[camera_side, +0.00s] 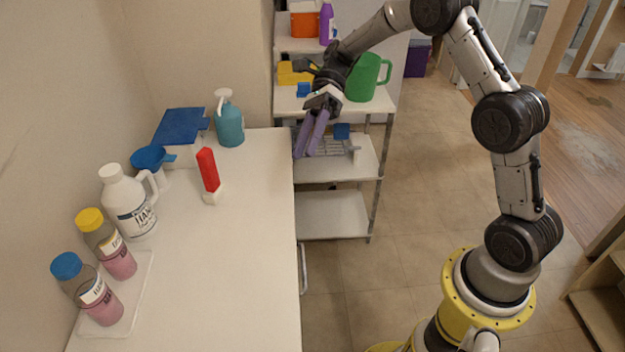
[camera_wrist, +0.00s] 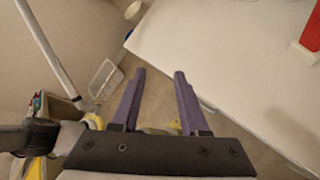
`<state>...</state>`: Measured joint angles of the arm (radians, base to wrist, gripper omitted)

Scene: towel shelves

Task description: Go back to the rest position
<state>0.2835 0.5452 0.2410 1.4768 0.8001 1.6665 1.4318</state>
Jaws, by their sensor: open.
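My gripper (camera_side: 311,134) has two purple fingers. In the side view it hangs in the air in front of the white shelf unit, just past the right edge of the white counter (camera_side: 215,285). In the wrist view the fingers of my gripper (camera_wrist: 160,75) are apart with nothing between them. The counter (camera_wrist: 220,60) lies beyond and to the right of the fingertips, and floor shows to the left. Nothing is held.
The shelf unit (camera_side: 335,168) holds a green pitcher (camera_side: 366,78), a purple bottle (camera_side: 327,22) and an orange box (camera_side: 305,24). On the counter stand a red-handled brush (camera_side: 208,170), a teal pump bottle (camera_side: 229,122), a white jug (camera_side: 127,205) and two pink-liquid bottles. Open floor lies right.

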